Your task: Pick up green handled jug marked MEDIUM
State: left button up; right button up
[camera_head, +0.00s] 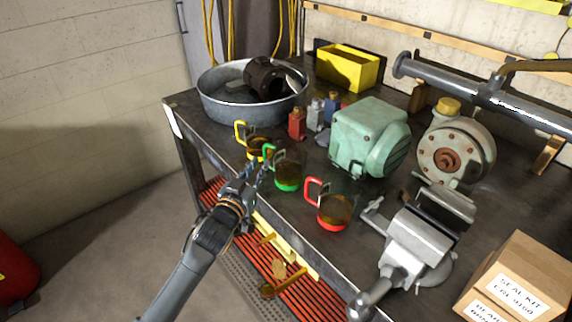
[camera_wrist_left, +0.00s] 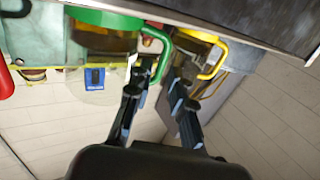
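The green-handled jug (camera_head: 289,178) stands upright on the dark bench near its front edge, between a yellow-handled jug (camera_head: 254,148) and a red-handled jug (camera_head: 334,213). It is clear, with amber liquid and a green base. My left gripper (camera_head: 252,180) is just left of it, at its handle side. In the left wrist view the fingers (camera_wrist_left: 157,90) are apart and empty. The green handle (camera_wrist_left: 163,58) shows close beyond the fingertips, about in line with the gap; contact cannot be told. A blue label (camera_wrist_left: 95,78) shows at the jug; the word MEDIUM is not readable. My right gripper is not in view.
A metal tub (camera_head: 223,110) with a dark motor stands behind the jugs. Small red, grey and blue bottles (camera_head: 315,115) and a teal motor (camera_head: 362,130) stand close behind. A vise (camera_head: 415,245) and a cardboard box (camera_head: 520,275) are to the right.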

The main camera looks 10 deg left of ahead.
aim_at(264, 155)
pick_arm(q)
jog(key=w, duration=0.3)
jog(key=w+p, duration=0.1)
jog(key=shift+w+d+r, duration=0.15)
jog(key=shift+w+r, duration=0.1)
jog(key=shift+r, duration=0.05)
jog(key=shift+w+d, duration=0.1)
jog(key=shift+w, duration=0.4)
grip_shut()
